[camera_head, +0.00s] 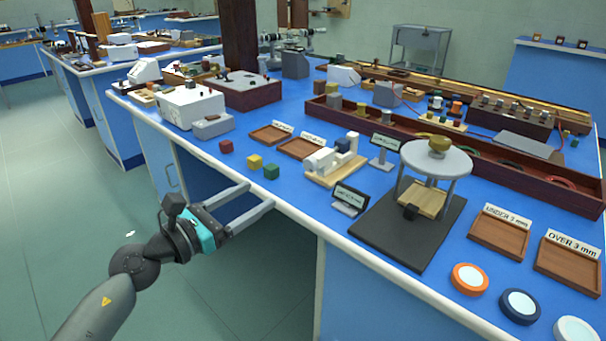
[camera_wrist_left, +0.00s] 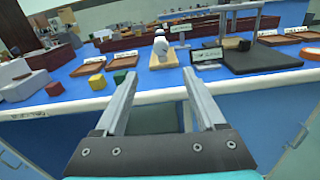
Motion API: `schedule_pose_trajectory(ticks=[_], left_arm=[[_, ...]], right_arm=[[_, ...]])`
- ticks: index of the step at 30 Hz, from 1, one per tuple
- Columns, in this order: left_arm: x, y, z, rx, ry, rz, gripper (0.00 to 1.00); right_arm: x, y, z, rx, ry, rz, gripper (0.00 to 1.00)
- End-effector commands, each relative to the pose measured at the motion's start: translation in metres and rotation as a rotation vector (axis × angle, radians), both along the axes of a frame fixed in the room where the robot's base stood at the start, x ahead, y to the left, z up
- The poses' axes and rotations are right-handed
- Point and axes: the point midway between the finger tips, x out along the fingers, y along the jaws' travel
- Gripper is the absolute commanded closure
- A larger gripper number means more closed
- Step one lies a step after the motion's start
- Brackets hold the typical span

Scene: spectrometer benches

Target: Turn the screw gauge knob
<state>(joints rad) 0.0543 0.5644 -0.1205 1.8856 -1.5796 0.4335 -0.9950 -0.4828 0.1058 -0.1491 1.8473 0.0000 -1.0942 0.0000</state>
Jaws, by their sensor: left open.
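My left gripper (camera_head: 260,195) is open and empty in front of the bench edge, its two fingers pointing toward the bench. In the left wrist view the open fingers (camera_wrist_left: 158,76) point toward a white device (camera_wrist_left: 163,50) on a wooden base. In the head view this device (camera_head: 327,160) has white blocks and a pale upright post. Right of it stands a round-topped stand (camera_head: 455,163) with a brass knob (camera_head: 439,144) on top and a dark base. I cannot tell for sure which of these is the screw gauge. The gripper touches neither. My right gripper is not in view.
Red, yellow and green cubes (camera_head: 255,161) lie near the bench edge. Small displays (camera_head: 349,197) stand near the devices. Wooden trays labelled under 3 mm (camera_head: 499,234) and over 3 mm (camera_head: 568,264), and several round discs (camera_head: 470,279), are at right. Open floor lies left.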

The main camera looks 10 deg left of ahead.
Motion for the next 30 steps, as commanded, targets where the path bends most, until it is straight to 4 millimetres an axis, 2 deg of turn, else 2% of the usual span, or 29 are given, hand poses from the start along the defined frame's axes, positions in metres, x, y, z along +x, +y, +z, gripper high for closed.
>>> schedule_pose_trajectory(ticks=[10,21,30], left_arm=[[0.043,-0.031,0.0,-0.01,0.002,0.0,0.28],[0.094,-0.069,-0.001,-0.011,0.004,0.0,0.28],[0.115,-0.084,-0.001,-0.008,0.006,0.001,0.28]], right_arm=[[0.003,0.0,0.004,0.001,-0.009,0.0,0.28],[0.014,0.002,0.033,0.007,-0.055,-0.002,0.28],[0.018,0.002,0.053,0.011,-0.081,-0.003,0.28]])
